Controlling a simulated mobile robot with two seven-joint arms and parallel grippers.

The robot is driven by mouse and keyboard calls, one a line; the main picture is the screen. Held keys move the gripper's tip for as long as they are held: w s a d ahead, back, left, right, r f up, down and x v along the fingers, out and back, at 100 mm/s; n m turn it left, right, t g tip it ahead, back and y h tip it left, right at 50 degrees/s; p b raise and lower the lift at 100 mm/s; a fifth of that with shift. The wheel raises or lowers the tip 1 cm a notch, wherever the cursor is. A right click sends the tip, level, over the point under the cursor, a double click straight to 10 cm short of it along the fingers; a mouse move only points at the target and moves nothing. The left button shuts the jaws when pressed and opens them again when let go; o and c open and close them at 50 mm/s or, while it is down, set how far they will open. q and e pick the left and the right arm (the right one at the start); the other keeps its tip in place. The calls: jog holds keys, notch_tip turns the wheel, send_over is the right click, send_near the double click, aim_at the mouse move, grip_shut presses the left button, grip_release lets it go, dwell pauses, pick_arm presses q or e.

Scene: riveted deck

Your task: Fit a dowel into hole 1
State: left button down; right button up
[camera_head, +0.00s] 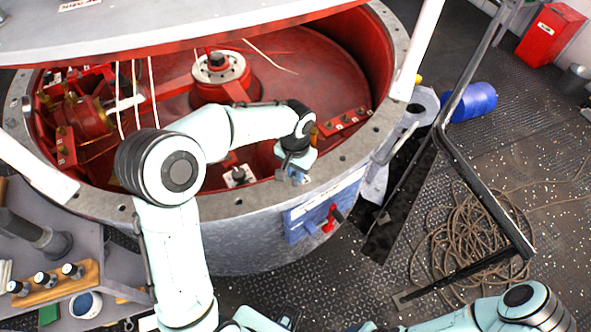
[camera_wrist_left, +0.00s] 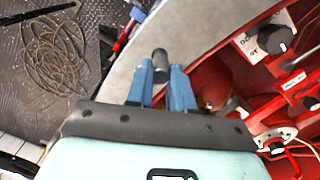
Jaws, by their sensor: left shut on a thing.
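My left gripper (camera_head: 297,178) reaches over the near rim of the round red-lined vessel, fingers downward. In the left wrist view its blue fingers (camera_wrist_left: 161,88) are shut on a dark cylindrical dowel (camera_wrist_left: 160,62), whose end shows between the fingertips. The dowel is over or near the grey rim (camera_wrist_left: 128,72) there; I cannot tell its height. In the head view I cannot make out the dowel. A red strip with small labels (camera_head: 346,121) lies inside the vessel at right; I cannot read which hole is 1. My right gripper is not clearly seen.
A wooden rack (camera_head: 60,284) with several dark-topped pegs stands on the bench at lower left. A blue panel with a red handle (camera_head: 328,218) is on the vessel's outside. A raised lid (camera_head: 180,22) hangs above. Coiled rope (camera_head: 470,240) and a blue drum (camera_head: 470,101) lie right.

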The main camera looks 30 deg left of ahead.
pick_arm(q)
jog(key=shift+f, duration=0.2)
pick_arm(e)
jog(key=shift+f, duration=0.15)
pick_arm(q)
jog(key=c, duration=0.9)
grip_release()
notch_tip(320, 180, up, 14)
jog(key=shift+f+p, duration=0.25)
jog(key=shift+p, duration=0.45)
pick_arm(e)
jog(key=shift+w+r, duration=0.3)
jog(key=shift+r, duration=0.2)
jog(key=shift+w+r, duration=0.25)
jog(key=shift+r, duration=0.25)
